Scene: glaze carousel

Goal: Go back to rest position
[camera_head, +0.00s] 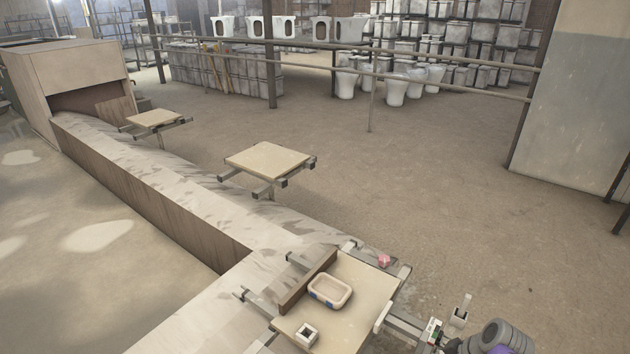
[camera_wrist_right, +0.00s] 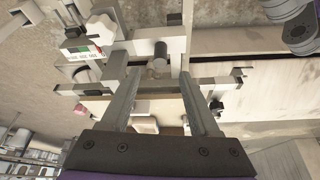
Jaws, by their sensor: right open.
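My right gripper (camera_wrist_right: 160,85) shows in the right wrist view with its two grey fingers spread apart and nothing between them. Beyond the fingers are metal bars and clamps of the carousel fixture. In the head view, part of my right arm (camera_head: 495,337), dark grey and purple, is at the lower right, beside the nearest carousel platform (camera_head: 365,285). I cannot make out its fingertips there. My left gripper is not in view.
On the near platform are an oval beige dish (camera_head: 330,291) with blue marks, a small white square block (camera_head: 306,335) and a brown upright board (camera_head: 308,281). A pink piece (camera_head: 384,261) sits at its corner. Two empty platforms (camera_head: 268,160) (camera_head: 153,118) stand beyond. Open floor lies right.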

